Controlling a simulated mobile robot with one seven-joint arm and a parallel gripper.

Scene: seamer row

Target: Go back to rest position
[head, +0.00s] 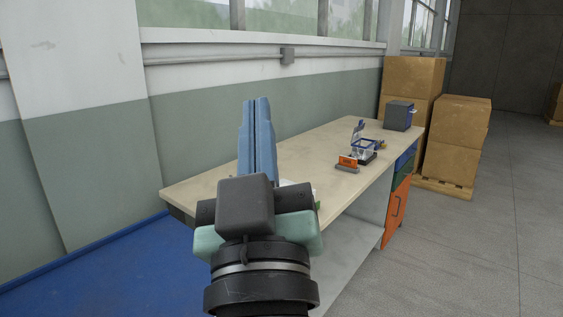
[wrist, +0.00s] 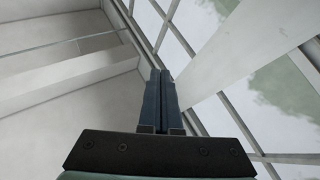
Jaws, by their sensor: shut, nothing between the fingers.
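My gripper (head: 257,104) is raised in front of the workbench in the head view, with its blue fingers pointing up. The fingers lie side by side with only a thin line between them, and they hold nothing. In the wrist view my gripper (wrist: 160,72) is also shut, and beyond it are only the ceiling, a wall and windows. My gripper and arm hide part of the bench's near end.
The wooden-topped workbench (head: 300,165) runs along the wall. Cardboard boxes (head: 456,140) stand on a pallet behind. The floor at right is clear.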

